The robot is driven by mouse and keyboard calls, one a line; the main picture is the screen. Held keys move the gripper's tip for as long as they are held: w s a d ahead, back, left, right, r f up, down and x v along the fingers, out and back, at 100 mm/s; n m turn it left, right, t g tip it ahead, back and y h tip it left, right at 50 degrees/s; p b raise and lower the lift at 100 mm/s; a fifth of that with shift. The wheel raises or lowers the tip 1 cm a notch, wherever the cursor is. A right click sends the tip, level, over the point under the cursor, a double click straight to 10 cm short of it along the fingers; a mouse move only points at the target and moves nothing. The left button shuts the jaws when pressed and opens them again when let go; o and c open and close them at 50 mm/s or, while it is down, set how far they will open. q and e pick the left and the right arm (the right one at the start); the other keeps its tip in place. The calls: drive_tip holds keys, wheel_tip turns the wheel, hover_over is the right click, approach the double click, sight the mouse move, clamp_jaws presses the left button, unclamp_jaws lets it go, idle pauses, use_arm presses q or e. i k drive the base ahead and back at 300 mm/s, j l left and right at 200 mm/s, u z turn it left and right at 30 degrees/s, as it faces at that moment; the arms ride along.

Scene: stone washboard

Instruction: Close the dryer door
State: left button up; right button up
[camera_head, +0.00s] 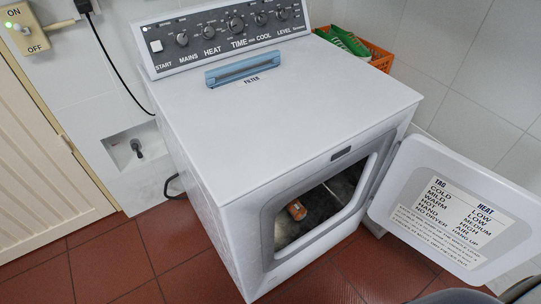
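The white dryer (290,120) stands in the middle of the head view, turned at an angle. Its door (455,210) is wide open, swung out to the right on the hinge side of the opening. The door's inner face shows a printed label with heat settings. The dryer opening (320,208) is uncovered, and an orange-brown item (297,210) shows inside the dark drum. Neither of my grippers is in view.
A control panel (225,35) with knobs is at the dryer's back, with a blue filter handle (243,69) in front. An orange basket (378,55) with a green item stands behind. Red tiled floor (110,262) is clear at left. Dark grey curved shapes cross the bottom right.

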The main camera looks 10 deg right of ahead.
sight(478, 225)
drive_tip(key=z, duration=0.35)
drive_tip(key=l+z, duration=0.45)
drive_tip(key=l, duration=0.25)
drive_tip(key=i+l+z, duration=0.1)
drive_tip(key=l+z, duration=0.3)
drive_tip(key=l, duration=0.25)
